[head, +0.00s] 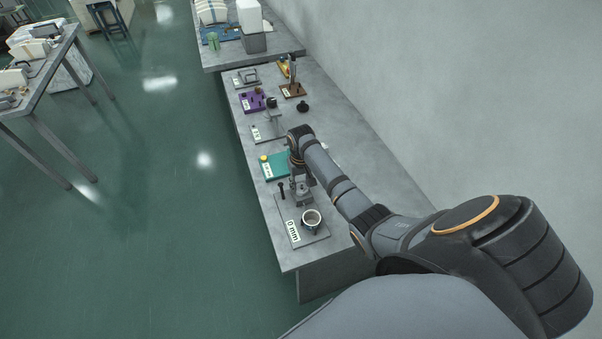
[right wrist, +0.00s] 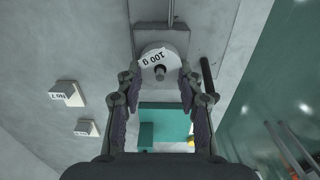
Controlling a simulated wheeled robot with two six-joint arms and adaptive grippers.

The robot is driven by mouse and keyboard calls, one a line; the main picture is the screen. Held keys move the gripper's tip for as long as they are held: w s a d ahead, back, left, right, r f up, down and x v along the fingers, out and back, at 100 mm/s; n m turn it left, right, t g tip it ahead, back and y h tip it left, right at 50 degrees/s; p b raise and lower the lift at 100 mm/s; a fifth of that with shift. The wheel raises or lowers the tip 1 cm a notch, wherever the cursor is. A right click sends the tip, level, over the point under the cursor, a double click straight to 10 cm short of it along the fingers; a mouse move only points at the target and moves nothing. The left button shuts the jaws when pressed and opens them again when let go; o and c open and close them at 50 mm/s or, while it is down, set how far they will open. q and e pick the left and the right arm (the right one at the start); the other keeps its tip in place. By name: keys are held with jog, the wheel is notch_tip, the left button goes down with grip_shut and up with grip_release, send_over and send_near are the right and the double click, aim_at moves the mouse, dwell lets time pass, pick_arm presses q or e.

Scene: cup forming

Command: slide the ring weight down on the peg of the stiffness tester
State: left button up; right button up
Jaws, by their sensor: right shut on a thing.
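The ring weight (right wrist: 152,56), a pale disc marked 100 g, sits between the fingertips of my right gripper (right wrist: 160,80) in the right wrist view. The gripper is shut on it. A short dark peg end (right wrist: 160,72) shows at the middle of the ring, so the ring appears to be around the peg; its height on the peg is unclear. In the head view my right gripper (head: 302,178) is over the stiffness tester, whose grey base (head: 318,236) carries a 0 mm sign. The arm and gripper hide the ring weight there. My left gripper is out of view.
A dark upright rod (head: 282,190) is left of the gripper. A teal board (head: 274,166) lies just beyond. Other fixtures line the bench; a wall runs along its right.

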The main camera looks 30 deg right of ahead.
dwell(0.4)
jog(key=o, duration=1.8)
jog(key=shift+c, duration=0.2)
jog(key=shift+r, duration=0.1)
notch_tip(320, 180, up, 8)
jog(key=p, duration=0.9)
jog(key=shift+s+f, duration=0.1)
jog(key=shift+f, duration=0.1)
